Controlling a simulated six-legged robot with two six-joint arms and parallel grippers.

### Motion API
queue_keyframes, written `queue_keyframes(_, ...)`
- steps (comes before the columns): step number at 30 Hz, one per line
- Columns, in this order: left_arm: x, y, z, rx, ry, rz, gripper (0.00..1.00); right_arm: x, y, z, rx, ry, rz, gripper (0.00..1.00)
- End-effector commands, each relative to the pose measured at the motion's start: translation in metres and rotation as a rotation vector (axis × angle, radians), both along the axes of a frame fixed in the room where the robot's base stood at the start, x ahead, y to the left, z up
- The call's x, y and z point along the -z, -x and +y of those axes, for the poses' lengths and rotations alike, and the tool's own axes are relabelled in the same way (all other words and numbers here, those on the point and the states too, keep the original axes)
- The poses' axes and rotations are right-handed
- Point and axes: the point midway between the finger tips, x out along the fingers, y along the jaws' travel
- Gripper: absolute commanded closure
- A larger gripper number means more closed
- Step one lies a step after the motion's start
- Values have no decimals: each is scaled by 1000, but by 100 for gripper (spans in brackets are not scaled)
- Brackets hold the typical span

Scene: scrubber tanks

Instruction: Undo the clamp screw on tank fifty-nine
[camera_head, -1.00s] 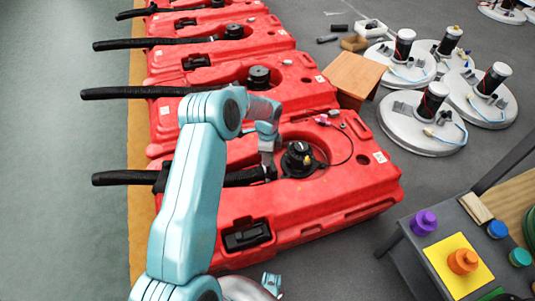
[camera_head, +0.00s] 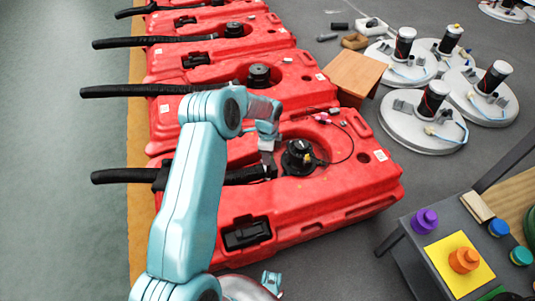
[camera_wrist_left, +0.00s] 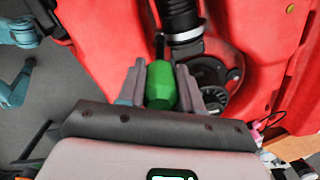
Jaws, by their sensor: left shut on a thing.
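The nearest red tank (camera_head: 318,204) has a black ribbed hose (camera_head: 125,176) on top, beside a round black cap (camera_head: 299,158). Tank labels are too small to read. My left gripper (camera_head: 267,158) is low over the hose's right end. In the left wrist view, the left gripper (camera_wrist_left: 161,88) is shut on a green tool handle (camera_wrist_left: 161,84). A thin dark shaft runs from the handle towards a silver clamp band (camera_wrist_left: 187,35) around the black hose (camera_wrist_left: 177,12). I cannot tell whether the tip sits in the clamp screw. My right gripper is not in view.
More red tanks (camera_head: 270,105) with hoses stand behind. A wooden box (camera_head: 354,76) and round white bases with black canisters (camera_head: 432,100) are at the right. A grey table (camera_head: 407,228) holds coloured knobs at the lower right. The floor on the left is clear.

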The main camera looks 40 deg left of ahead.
Motion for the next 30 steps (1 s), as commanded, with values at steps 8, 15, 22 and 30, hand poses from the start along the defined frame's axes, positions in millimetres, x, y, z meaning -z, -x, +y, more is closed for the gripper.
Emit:
queue_keyframes(8, 6, 0, 0, 0, -1, -1, 100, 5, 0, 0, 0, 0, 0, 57)
queue_keyframes(15, 7, 0, 0, 0, -1, -1, 100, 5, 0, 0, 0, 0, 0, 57)
queue_keyframes(22, 11, 0, 0, 0, -1, -1, 100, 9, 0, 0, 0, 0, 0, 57)
queue_keyframes(30, 11, 0, 0, -23, -1, -1, 100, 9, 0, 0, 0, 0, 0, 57)
